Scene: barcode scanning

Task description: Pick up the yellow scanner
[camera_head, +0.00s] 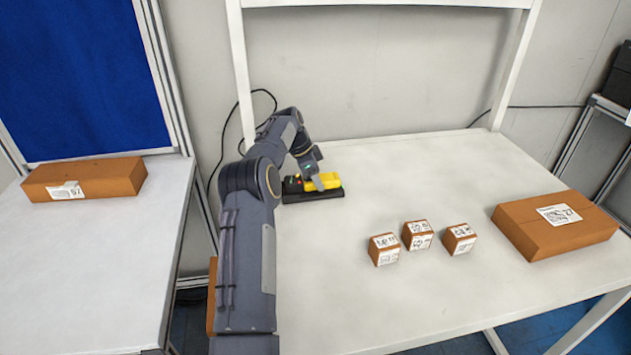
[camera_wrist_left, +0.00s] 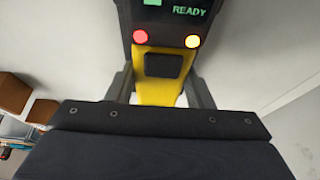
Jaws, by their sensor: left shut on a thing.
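The yellow scanner (camera_head: 325,181) lies on or just above the black base (camera_head: 300,197) near the back left of the white table; I cannot tell if they touch. In the left wrist view the yellow scanner body (camera_wrist_left: 158,92) sits between the two fingers, with a dark screen reading READY (camera_wrist_left: 185,10) and red and yellow lights. My left gripper (camera_head: 316,182) is shut on the scanner. In the left wrist view the fingers of the left gripper (camera_wrist_left: 160,88) flank its handle. My right gripper does not show.
Three small brown boxes with labels (camera_head: 418,235) stand at the table's middle. A large brown box (camera_head: 555,224) lies at the right. Another brown box (camera_head: 84,179) lies on a side table (camera_head: 90,260) at the left. The white table (camera_head: 430,165) is clear behind the small boxes.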

